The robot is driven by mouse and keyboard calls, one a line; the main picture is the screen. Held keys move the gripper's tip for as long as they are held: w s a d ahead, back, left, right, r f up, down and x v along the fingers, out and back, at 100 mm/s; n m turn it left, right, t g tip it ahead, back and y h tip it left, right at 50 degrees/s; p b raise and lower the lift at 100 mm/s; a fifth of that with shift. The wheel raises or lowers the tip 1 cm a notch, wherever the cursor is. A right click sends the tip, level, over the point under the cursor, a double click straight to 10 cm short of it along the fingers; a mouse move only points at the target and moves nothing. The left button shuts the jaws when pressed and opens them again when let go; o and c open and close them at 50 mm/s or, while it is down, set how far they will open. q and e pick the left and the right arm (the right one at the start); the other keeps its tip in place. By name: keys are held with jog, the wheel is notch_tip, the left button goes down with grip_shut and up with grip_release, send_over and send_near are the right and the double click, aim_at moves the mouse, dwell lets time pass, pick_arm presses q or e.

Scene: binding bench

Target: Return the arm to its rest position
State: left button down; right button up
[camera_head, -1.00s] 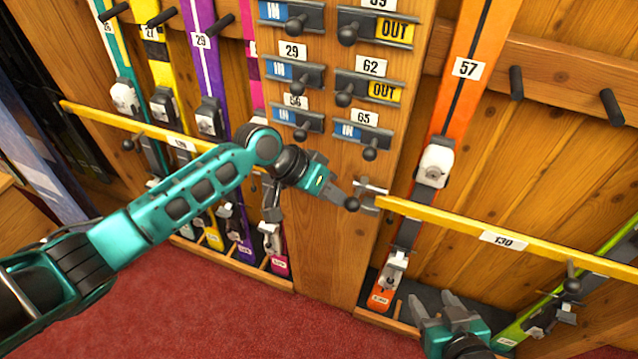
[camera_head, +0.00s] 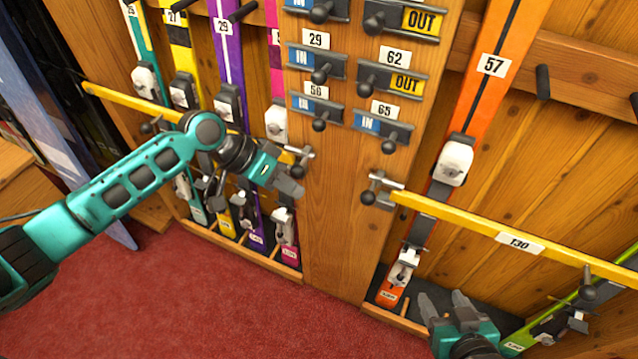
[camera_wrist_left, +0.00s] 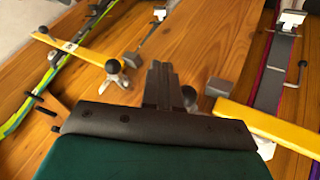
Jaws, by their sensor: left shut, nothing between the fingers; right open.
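My left gripper (camera_head: 294,183) is shut and empty, in front of the wooden post (camera_head: 336,215) near its left edge. It partly covers the right end of the left yellow bar (camera_head: 125,103). In the left wrist view its closed fingers (camera_wrist_left: 160,85) show with nothing between them. The right yellow bar (camera_head: 460,223), labelled 130, has its left end at a metal latch with a dark knob (camera_head: 368,197), apart from my left gripper. My right gripper (camera_head: 452,303) is open and empty at the bottom right, near the foot of the orange ski.
Several skis stand behind the left bar. An orange ski (camera_head: 487,95) labelled 57 and a green ski (camera_head: 540,328) are behind the right bar. Sliders with knobs (camera_head: 385,126) stick out from the post. Red carpet (camera_head: 220,310) lies open below.

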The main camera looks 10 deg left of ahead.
pick_arm(q)
jog(key=shift+s+a, duration=0.2)
jog(key=shift+a, duration=0.65)
jog(key=s+d+f+n+t+y, duration=0.1)
jog(key=s+d+f+n+t, duration=0.2)
jog(key=s+f+t, duration=0.35)
jog(key=s+a+f+n+t+y, duration=0.1)
jog(key=s+a+f+t+y, duration=0.1)
jog(key=s+a, duration=0.4)
jog(key=s+f+y, duration=0.1)
jog(key=y, duration=0.1)
jog(key=shift+f+y, duration=0.35)
jog(key=shift+y, duration=0.05)
jog(key=shift+a+t, duration=0.1)
jog(key=shift+t, duration=0.15)
